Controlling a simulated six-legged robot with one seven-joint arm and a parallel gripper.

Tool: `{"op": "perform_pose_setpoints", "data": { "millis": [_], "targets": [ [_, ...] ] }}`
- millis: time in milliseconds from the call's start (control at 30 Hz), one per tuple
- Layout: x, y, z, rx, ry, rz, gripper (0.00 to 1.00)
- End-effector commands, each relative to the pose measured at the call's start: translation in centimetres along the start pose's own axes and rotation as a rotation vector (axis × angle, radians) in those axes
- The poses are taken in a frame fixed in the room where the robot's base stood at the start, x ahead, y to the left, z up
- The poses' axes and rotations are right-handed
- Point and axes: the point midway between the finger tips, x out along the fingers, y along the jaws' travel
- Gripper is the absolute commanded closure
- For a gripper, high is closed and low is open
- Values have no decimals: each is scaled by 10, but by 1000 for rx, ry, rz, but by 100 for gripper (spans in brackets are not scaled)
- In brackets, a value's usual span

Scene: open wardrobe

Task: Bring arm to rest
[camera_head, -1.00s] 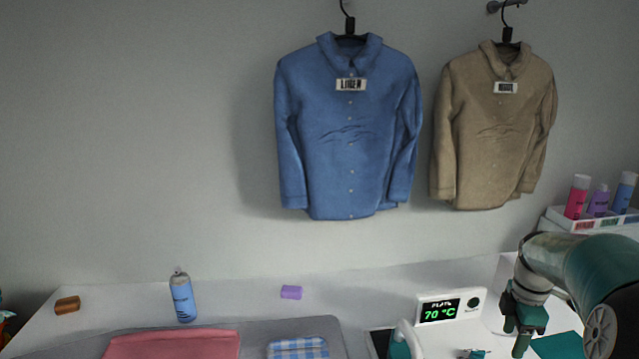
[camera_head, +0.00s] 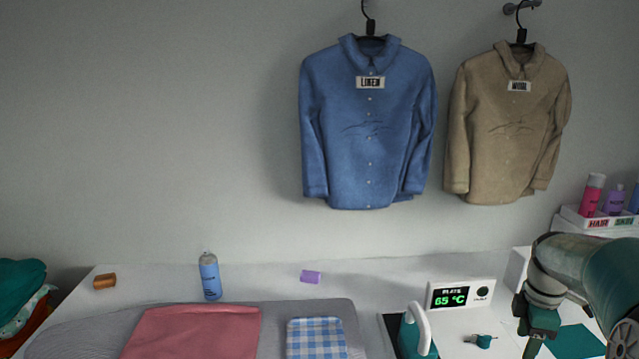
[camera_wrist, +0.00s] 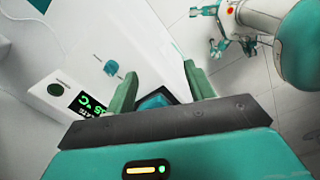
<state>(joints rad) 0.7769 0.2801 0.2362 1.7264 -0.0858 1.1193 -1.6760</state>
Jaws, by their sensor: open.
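My arm comes in at the right edge of the head view. My gripper (camera_head: 537,338) points down over the right end of the white table, to the right of the temperature display (camera_head: 460,295). In the wrist view my gripper (camera_wrist: 162,82) shows two green fingers spread apart with nothing held between them. A dark blue-teal thing shows below and between the fingers; I cannot tell what it is. The display (camera_wrist: 90,103) is left of the fingers in the wrist view.
A teal iron (camera_head: 415,338) with a pale handle stands left of my gripper. A small teal item (camera_head: 482,341) and a teal cloth or mat (camera_head: 578,343) lie nearby. A bottle rack (camera_head: 598,222) is behind on the right. Blue (camera_head: 368,130) and tan (camera_head: 507,130) shirts hang on the wall.

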Motion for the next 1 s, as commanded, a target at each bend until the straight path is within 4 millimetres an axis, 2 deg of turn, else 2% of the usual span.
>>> {"op": "perform_pose_setpoints", "data": {
  "millis": [267,433,700,1000],
  "targets": [
    [-32,-26,-49,148,-23,65,46],
    [-55,-58,-86,288,-19,130,46],
    [-87,-141,-148,611,80,255,46],
    [-90,-233,-186,968,308,296,46]
  ]
}}
